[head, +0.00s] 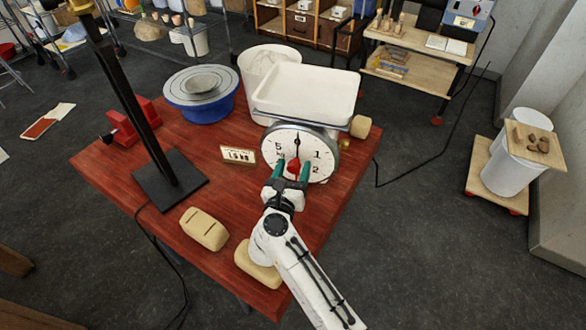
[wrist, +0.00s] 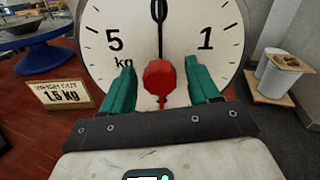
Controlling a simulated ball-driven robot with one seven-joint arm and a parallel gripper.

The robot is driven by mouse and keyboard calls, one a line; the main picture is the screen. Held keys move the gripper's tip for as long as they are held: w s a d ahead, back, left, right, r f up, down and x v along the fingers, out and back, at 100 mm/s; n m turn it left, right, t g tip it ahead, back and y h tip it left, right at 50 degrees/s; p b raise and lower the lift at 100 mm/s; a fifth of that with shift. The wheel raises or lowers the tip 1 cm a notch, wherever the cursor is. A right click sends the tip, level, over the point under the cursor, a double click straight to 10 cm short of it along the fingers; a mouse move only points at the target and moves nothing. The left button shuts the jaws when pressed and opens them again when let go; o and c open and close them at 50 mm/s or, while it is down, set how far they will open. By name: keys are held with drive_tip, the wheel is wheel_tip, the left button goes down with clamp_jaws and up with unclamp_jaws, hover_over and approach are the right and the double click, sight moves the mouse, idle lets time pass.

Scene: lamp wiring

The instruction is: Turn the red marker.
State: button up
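The red marker (wrist: 160,77) is a faceted red knob low on the white dial of the scale, with a small pointed tip below it. In the head view the red marker (head: 294,166) shows between my fingers. The scale's dial (head: 313,144) faces me, and its black needle points straight up. My gripper (wrist: 163,85) is open, with one green finger on each side of the marker. In the head view my gripper (head: 291,170) is in front of the dial. Gaps show between the fingers and the knob, so I see no grip on it.
A card (wrist: 61,95) reading "WEIGH OUT 1.5 kg" stands left of the scale. The white pan (head: 305,92) on top is empty. Clay blocks (head: 204,229), a black post (head: 140,110) and a blue banding wheel (head: 203,107) share the red table (head: 232,200).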

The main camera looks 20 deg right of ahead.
clamp_jaws()
idle(0.3)
